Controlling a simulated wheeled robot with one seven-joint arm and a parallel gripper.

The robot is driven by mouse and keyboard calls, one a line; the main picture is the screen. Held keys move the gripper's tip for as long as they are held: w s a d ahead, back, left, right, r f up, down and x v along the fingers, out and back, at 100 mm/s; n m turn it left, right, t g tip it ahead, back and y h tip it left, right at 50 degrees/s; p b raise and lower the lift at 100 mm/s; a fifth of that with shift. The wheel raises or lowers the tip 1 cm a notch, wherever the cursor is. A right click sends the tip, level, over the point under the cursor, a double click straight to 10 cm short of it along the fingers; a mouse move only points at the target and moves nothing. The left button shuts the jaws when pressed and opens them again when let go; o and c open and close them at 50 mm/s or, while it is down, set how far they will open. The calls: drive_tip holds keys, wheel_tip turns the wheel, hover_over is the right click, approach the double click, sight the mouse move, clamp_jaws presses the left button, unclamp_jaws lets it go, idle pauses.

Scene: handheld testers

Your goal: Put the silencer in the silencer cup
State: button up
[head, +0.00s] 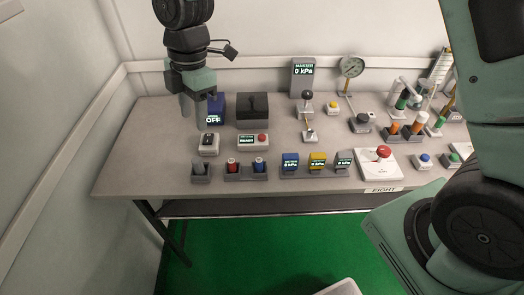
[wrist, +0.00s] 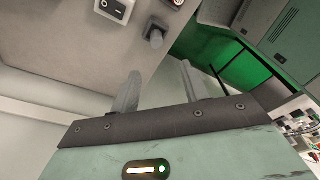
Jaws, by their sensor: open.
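My gripper (head: 200,112) is open and empty over the back left of the table, beside a blue box marked OFF (head: 214,118). Its two fingers also show apart in the wrist view (wrist: 160,70), with nothing between them. A short grey cylinder (head: 200,166) stands in a small dark grey holder (head: 201,178) at the front left. It may be the silencer in its cup, but I cannot tell for sure. The same grey piece shows in the wrist view (wrist: 155,34), beyond the fingertips and apart from them.
A rocker switch box (head: 208,144) stands just behind the grey holder. A two-place holder (head: 246,176) with red and blue pieces is to its right. A black-topped box (head: 253,109) stands right of the blue box. The table's left end (head: 136,160) is clear.

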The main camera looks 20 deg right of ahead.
drive_tip(key=s+d+r+m, duration=0.1)
drive_tip(key=s+d+m, duration=0.2)
drive_tip(key=s+m, duration=0.2)
drive_tip(key=s+d+r+m, duration=0.1)
drive_tip(key=s+d+m, duration=0.2)
drive_tip(key=s, duration=0.8)
drive_tip(key=s+d+r+m, duration=0.1)
drive_tip(key=s+d+m, duration=0.3)
drive_tip(key=s+m, duration=0.2)
drive_tip(key=shift+s+r+m+t+h, duration=0.25)
drive_tip(key=shift+s+m+t+h, duration=0.15)
drive_tip(key=shift+s, duration=0.8)
wheel_tip(320, 180, up, 2)
drive_tip(key=shift+r+p, duration=0.15)
drive_tip(key=shift+p, duration=0.95)
